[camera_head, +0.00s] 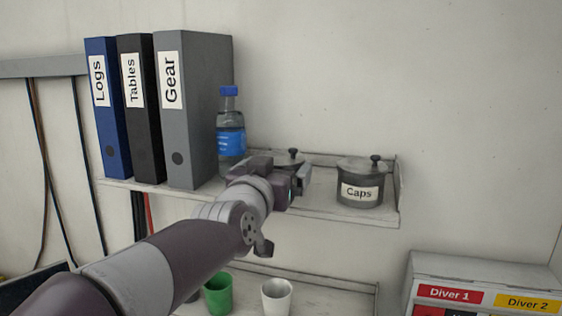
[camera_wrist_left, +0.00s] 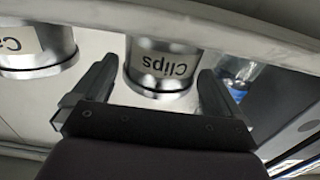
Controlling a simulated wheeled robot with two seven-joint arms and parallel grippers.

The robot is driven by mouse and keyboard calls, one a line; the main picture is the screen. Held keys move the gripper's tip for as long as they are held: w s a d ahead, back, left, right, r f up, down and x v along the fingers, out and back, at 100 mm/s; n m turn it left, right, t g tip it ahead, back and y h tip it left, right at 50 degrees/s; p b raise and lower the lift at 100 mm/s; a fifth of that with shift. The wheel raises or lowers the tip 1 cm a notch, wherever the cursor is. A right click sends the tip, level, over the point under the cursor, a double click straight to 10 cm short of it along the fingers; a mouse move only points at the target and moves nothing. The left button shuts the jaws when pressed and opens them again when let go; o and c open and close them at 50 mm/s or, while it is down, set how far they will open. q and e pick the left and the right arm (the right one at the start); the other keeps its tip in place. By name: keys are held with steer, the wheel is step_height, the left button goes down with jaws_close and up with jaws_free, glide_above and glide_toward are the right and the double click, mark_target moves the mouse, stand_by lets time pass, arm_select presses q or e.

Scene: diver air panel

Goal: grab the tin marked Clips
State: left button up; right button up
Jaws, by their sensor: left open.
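The tin marked Clips (camera_wrist_left: 161,68) shows in the left wrist view, upside down in the picture, between the two fingers of my left gripper (camera_wrist_left: 150,90). The fingers stand apart on either side of it, with a gap visible at each side. In the head view my left gripper (camera_head: 291,178) is at the upper shelf and hides most of this tin; only its lid with a dark knob (camera_head: 290,156) shows behind the gripper. My right gripper is not in view.
The Caps tin (camera_head: 361,184) stands to the right on the same shelf (camera_head: 325,205). A water bottle (camera_head: 230,135) and binders (camera_head: 195,110) stand to the left. A green cup (camera_head: 218,293) and a white cup (camera_head: 277,296) are below. A low rim edges the shelf.

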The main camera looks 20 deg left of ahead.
mark_target(281, 158)
arm_select(q)
steer(key=shift+w+r+p, duration=0.2)
steer(key=shift+w+p, duration=0.35)
steer(key=shift+w, duration=0.65)
steer(key=shift+w+f, duration=0.15)
steer(key=shift+w, duration=0.35)
steer(key=c, duration=0.9)
steer(key=shift+o, duration=0.2)
steer(key=shift+f, duration=0.1)
